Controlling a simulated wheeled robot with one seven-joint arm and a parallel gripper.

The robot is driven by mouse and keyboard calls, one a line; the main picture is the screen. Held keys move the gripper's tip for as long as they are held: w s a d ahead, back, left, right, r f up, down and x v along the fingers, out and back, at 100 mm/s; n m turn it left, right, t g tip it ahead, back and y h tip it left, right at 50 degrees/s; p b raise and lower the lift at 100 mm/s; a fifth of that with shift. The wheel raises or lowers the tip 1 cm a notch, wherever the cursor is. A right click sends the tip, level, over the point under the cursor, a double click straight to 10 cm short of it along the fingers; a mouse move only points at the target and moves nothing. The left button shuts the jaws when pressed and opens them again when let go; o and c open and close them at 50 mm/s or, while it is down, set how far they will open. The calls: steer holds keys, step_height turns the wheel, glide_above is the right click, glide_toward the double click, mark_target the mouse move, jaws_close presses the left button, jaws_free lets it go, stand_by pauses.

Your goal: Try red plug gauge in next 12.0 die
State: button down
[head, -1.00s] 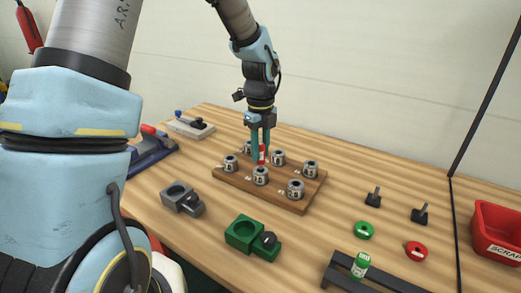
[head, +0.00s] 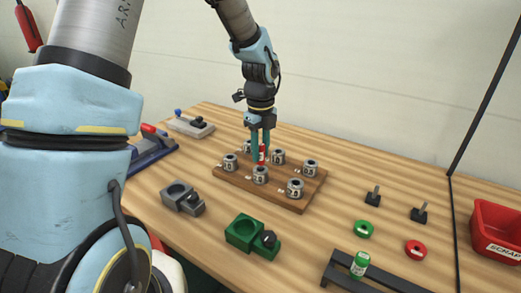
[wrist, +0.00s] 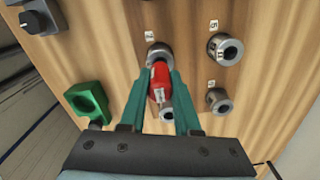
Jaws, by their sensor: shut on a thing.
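The red plug gauge (head: 262,152) is held upright between the fingers of my gripper (head: 261,156), over the wooden die board (head: 283,202). In the wrist view the red gauge (wrist: 160,80) lies between the two green fingers, with a steel end toward the camera. Its far end overlaps a steel die (wrist: 158,52); I cannot tell whether it is inside the bore. Other dies stand on the board, among them a front-middle one (head: 260,176), a front-right one (head: 295,189) and a left one (head: 230,163). Their labels are too small to read surely.
A green block fixture (head: 243,233) and a grey one (head: 177,196) stand in front of the board. A green gauge (head: 360,264) sits at a black rack (head: 340,272).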

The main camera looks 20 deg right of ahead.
steer(key=shift+f+b, duration=0.45)
steer(key=shift+f, duration=0.7)
steer(key=shift+r, duration=0.2)
stand_by(0.7)
steer(key=shift+r+p, duration=3.5)
steer(key=shift+r, duration=0.1)
